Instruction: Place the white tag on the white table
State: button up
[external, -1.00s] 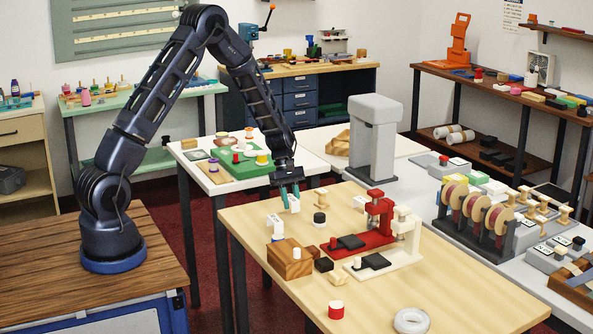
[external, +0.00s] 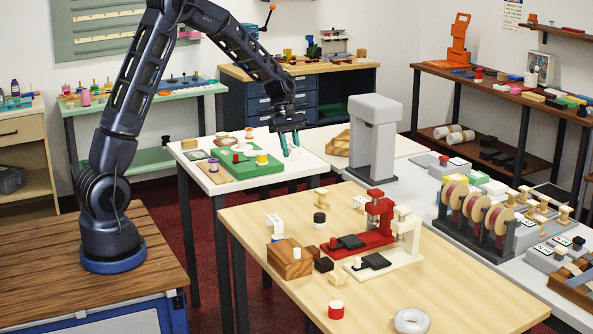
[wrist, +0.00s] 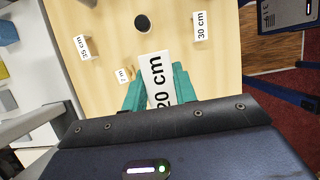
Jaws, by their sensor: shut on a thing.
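My gripper (external: 290,146) is shut on the white tag (wrist: 158,82), a white block marked "20 cm" in the wrist view, where it stands between the teal fingers. In the external view the tag is hard to make out against the pale tabletop behind it.
A green board (external: 240,171) with several spools covers the middle of the white table. A grey press (external: 373,140) stands right of it. The light wood table (external: 445,292) holds other tags, including one marked "30 cm" (wrist: 200,27), and a red press (external: 378,215).

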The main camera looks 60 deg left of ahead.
jog(key=w+a+r+n+t+y, duration=0.1)
jog(key=w+a+r+n+t, duration=0.15)
jog(key=w+a+n, duration=0.75)
notch_tip(320, 180, up, 3)
jog(key=n+t+y, duration=0.2)
jog(key=n+y, duration=0.1)
jog(key=n, duration=0.5)
send_over(304, 161)
jog(key=s, duration=0.2)
jog(key=f, duration=2)
jog(key=shift+w+f, duration=0.1)
jog(key=shift+w, duration=0.15)
jog(key=o, duration=0.9)
jog(key=shift+f, duration=0.1)
jog(key=shift+o, duration=0.2)
